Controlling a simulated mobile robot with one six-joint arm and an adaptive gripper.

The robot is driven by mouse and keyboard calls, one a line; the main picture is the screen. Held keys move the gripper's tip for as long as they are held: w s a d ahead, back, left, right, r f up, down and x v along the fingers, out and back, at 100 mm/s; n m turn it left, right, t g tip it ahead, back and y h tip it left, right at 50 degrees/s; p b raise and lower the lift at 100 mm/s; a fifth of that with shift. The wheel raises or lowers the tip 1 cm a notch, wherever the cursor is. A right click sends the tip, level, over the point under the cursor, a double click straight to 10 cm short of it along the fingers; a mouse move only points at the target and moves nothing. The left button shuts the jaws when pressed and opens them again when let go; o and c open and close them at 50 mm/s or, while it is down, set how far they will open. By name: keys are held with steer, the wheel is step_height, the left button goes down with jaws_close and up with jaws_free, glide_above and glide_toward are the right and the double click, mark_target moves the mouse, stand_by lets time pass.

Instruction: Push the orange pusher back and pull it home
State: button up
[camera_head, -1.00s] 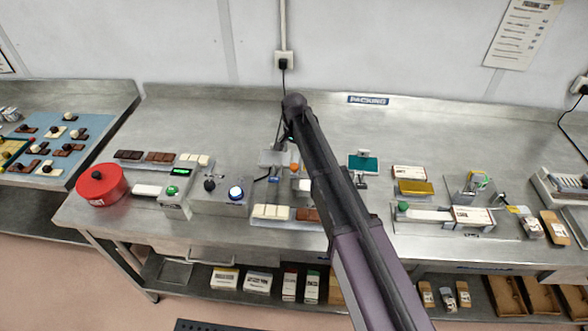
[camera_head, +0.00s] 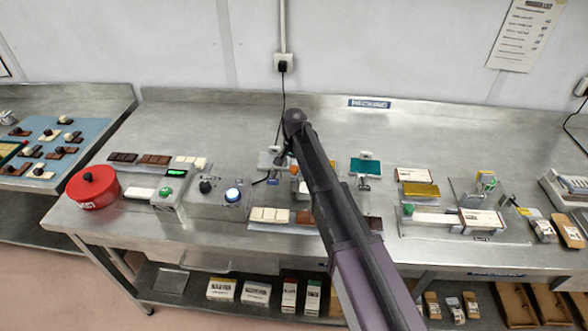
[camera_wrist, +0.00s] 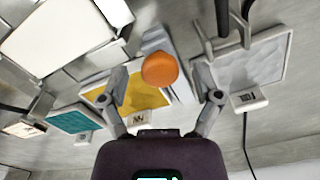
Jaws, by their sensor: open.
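The orange pusher shows in the wrist view as a round orange knob (camera_wrist: 160,69) on a grey block. In the head view a small orange spot (camera_head: 294,170) shows beside my arm, partly hidden by it. My gripper (camera_wrist: 160,76) is open, with one finger on each side of the knob in the picture. I cannot tell whether either finger touches it. In the head view the gripper is hard to make out against the arm and the fixture.
A grey plate (camera_wrist: 262,60) lies right of the knob in the wrist view, a yellow panel (camera_wrist: 143,96) left. On the bench are a red tin (camera_head: 93,187), a control box with a blue button (camera_head: 232,195), a chocolate tray (camera_head: 270,215) and a teal plate (camera_head: 364,166).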

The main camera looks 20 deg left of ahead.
jaws_close()
steer(key=w, duration=0.3)
steer(key=w+a, duration=0.1)
steer(key=w, duration=0.1)
steer(key=w+a, duration=0.1)
steer(key=w, duration=0.2)
steer(key=shift+w+a, duration=0.1)
steer(key=shift+w, duration=0.25)
jaws_free()
steer(key=shift+w, duration=0.15)
steer(key=shift+s, duration=0.25)
